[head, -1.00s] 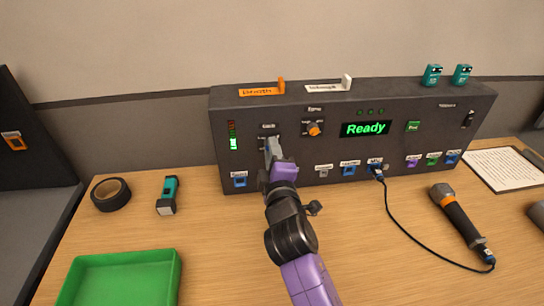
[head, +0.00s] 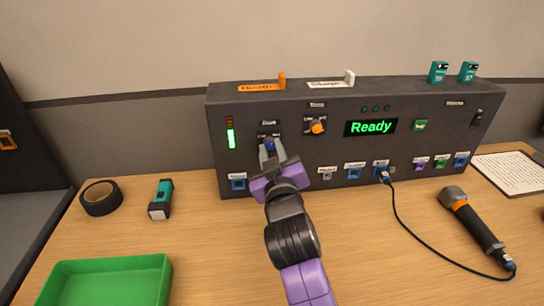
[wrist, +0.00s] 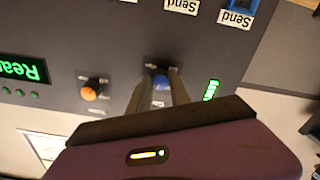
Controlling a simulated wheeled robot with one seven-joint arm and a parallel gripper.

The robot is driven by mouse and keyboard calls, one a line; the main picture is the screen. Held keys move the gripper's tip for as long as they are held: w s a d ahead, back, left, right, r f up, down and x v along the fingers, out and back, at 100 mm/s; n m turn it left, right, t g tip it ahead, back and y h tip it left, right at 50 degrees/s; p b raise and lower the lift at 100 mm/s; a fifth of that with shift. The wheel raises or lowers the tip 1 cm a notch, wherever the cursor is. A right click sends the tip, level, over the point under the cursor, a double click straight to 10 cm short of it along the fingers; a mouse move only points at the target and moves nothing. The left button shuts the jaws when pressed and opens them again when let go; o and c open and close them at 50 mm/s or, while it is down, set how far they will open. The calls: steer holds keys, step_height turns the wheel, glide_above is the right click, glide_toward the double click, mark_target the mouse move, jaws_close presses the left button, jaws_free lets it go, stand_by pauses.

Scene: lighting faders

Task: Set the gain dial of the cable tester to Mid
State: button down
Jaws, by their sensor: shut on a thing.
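The cable tester (head: 300,165) is a dark box at the back of the table with a green "Ready" screen (head: 371,127). Its gain dial is a blue knob (head: 269,145) at the left of the front panel; it also shows in the wrist view (wrist: 160,96). My gripper (head: 267,152) reaches the panel there, with its fingers shut on the blue knob. The wrist view shows one finger on each side of it (wrist: 158,88). The fingers partly hide the knob and its small labels, so I cannot tell its setting.
An orange knob (head: 317,127) sits right of the blue one. Sockets line the panel's lower edge, one with a plugged cable (head: 385,177) running to a microphone (head: 474,220). Black tape (head: 101,198), a teal torch (head: 160,199) and a green tray (head: 110,268) are at the left.

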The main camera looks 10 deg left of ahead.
steer(key=shift+f+m+b, duration=0.2)
steer(key=shift+m+b, duration=0.7)
steer(key=shift+m, duration=1.3)
steer(key=c, duration=1.2)
jaws_free()
steer(key=shift+r, duration=0.1)
steer(key=shift+v, duration=3.95)
steer(key=shift+r, duration=0.1)
